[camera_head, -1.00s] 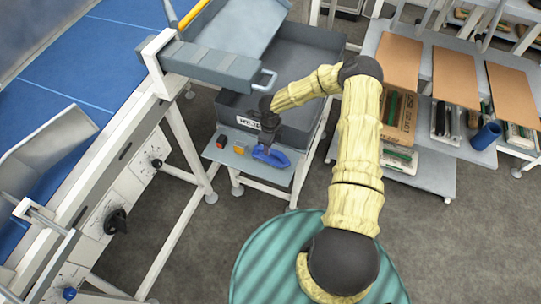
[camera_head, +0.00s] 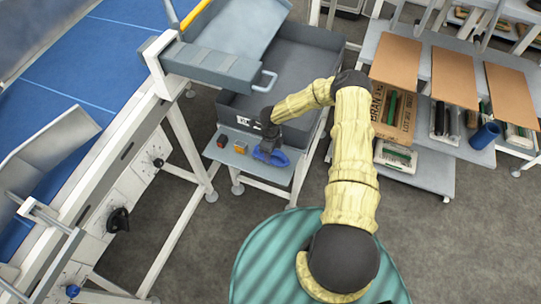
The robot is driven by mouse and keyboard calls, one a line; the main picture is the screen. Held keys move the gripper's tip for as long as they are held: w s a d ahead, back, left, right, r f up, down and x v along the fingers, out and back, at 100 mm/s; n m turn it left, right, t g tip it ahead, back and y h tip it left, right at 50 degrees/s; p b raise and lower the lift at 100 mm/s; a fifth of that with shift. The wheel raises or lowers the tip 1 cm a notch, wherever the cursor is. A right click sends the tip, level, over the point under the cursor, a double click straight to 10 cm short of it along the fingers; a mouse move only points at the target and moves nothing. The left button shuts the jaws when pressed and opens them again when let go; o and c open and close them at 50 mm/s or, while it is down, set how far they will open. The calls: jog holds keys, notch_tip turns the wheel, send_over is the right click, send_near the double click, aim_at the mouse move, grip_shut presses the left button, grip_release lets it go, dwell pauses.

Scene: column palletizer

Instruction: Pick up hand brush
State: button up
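The hand brush, which I take to be the blue object (camera_head: 273,157), lies on the small grey shelf (camera_head: 248,170) below the dark grey bin. Its upper left part is hidden behind my gripper. My gripper (camera_head: 266,147) is dark and points down at the brush, at or just above its left half. The fingers are too small and dark to show whether they are open or closed on it.
A red-and-black item (camera_head: 222,141) and an orange item (camera_head: 240,146) lie left of the brush on the same shelf. The dark grey bin (camera_head: 312,65) stands behind. A blue conveyor (camera_head: 75,72) is on the left. Racks with brown boards (camera_head: 397,60) are on the right.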

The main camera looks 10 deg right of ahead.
grip_shut()
jog(key=shift+r, duration=0.1)
dwell(0.4)
jog(key=shift+a+r+b, duration=0.1)
jog(key=shift+r+b, duration=0.05)
jog(key=shift+b, duration=0.4)
jog(key=r, duration=0.2)
jog(key=r+b, duration=0.1)
jog(key=r, duration=0.1)
jog(key=r+b, duration=0.1)
jog(key=r, duration=0.1)
jog(key=shift+s+a+r, duration=0.1)
jog(key=shift+s+r, duration=0.15)
jog(key=s+a+b, duration=0.6)
jog(key=s+a, duration=0.5)
jog(key=s, duration=0.4)
jog(key=shift+s+a, duration=0.2)
jog(key=shift+s, duration=0.1)
